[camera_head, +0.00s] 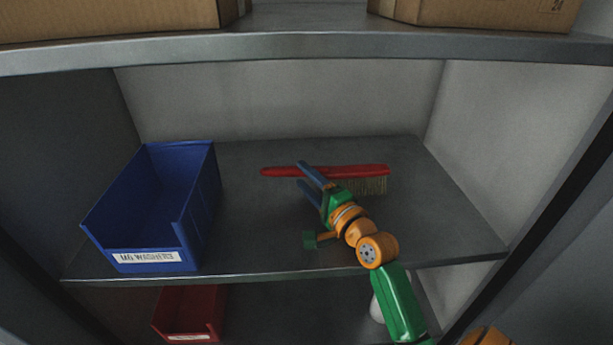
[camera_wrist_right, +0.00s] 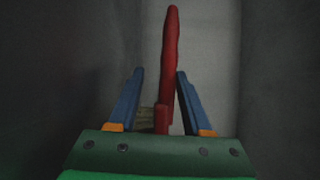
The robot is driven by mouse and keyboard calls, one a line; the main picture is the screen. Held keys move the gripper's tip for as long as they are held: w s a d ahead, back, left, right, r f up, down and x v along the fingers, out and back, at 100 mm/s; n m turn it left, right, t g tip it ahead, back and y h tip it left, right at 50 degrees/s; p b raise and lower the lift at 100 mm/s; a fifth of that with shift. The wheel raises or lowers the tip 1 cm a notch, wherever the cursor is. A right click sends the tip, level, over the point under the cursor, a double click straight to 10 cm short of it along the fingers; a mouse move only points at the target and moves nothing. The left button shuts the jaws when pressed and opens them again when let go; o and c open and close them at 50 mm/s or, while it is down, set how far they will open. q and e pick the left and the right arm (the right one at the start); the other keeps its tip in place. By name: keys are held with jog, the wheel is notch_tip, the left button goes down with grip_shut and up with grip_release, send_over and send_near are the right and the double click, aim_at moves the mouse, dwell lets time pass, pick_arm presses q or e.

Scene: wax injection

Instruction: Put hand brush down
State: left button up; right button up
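The hand brush has a red handle and back (camera_head: 350,171) and pale bristles (camera_head: 372,186). In the head view it is at the rear of the middle shelf (camera_head: 265,245), bristles downward, and seems to rest there. My right gripper (camera_head: 303,178) is at the handle, its blue fingers spread. In the right wrist view the red handle (camera_wrist_right: 170,60) runs between the open fingers (camera_wrist_right: 160,72), with a visible gap on the left side. Contact with the right finger is hard to tell. My left gripper is not in view.
A blue bin (camera_head: 150,205) labelled as washers stands on the left of the shelf. A red bin (camera_head: 190,315) is on the shelf below. Cardboard boxes (camera_head: 110,18) (camera_head: 475,12) sit on the upper shelf (camera_head: 310,50). The shelf's right side is clear.

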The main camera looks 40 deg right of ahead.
jog(key=shift+o, duration=0.3)
jog(key=shift+w+d+f, duration=0.2)
jog(key=shift+w+d, duration=0.05)
jog(key=shift+s+a+r, duration=0.1)
jog(key=shift+s+r, duration=0.05)
jog(key=shift+r, duration=0.4)
jog(key=shift+s+r+p, duration=0.15)
jog(key=shift+r+p, duration=0.05)
jog(key=shift+p, duration=0.15)
jog(key=s, duration=1)
jog(key=shift+a+f+b, duration=0.15)
jog(key=shift+a+b, duration=0.1)
jog(key=shift+b, duration=0.15)
jog(key=shift+s, duration=0.8)
